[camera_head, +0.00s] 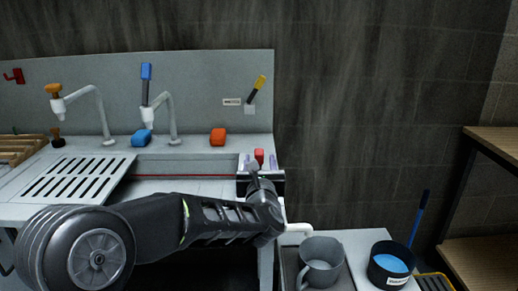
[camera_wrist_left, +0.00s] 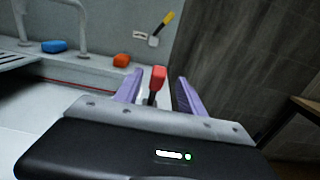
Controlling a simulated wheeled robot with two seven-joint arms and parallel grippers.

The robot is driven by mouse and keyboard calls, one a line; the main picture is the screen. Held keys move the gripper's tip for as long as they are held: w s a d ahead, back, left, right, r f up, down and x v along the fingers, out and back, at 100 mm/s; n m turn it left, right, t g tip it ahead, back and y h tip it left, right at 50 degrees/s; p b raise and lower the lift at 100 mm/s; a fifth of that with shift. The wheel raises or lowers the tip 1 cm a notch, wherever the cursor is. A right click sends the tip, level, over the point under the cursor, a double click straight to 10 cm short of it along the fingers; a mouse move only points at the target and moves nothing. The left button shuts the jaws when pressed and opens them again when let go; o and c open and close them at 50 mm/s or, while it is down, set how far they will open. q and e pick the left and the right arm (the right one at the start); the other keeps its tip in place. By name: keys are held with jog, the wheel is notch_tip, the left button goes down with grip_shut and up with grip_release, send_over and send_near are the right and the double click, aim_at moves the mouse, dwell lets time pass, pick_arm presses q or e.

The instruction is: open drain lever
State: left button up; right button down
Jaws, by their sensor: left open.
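My left gripper (camera_head: 259,163) is at the right front edge of the grey sink counter, its purple fingers apart. In the left wrist view a lever with a red handle (camera_wrist_left: 157,77) stands upright between the open fingers (camera_wrist_left: 158,84), with space on both sides. The red handle also shows in the head view (camera_head: 259,155); its lower part is hidden by my gripper. A lever with a yellow tip (camera_head: 261,82) leans to the right on the back panel, beside a small label (camera_head: 232,102) too small to read. I cannot read which lever is the drain one. My right gripper is out of view.
Two white taps (camera_head: 101,115) (camera_head: 171,118) stand behind the basin. A blue block (camera_head: 141,138) and an orange block (camera_head: 218,137) sit on the back ledge. A grey mug (camera_head: 321,262) and a dark pot (camera_head: 389,264) stand at lower right, near wooden shelves (camera_head: 497,139).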

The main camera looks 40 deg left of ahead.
aim_at(259, 152)
pick_arm(q)
jog(key=shift+p+x, duration=0.8)
jog(key=shift+x, duration=3.15)
grip_shut()
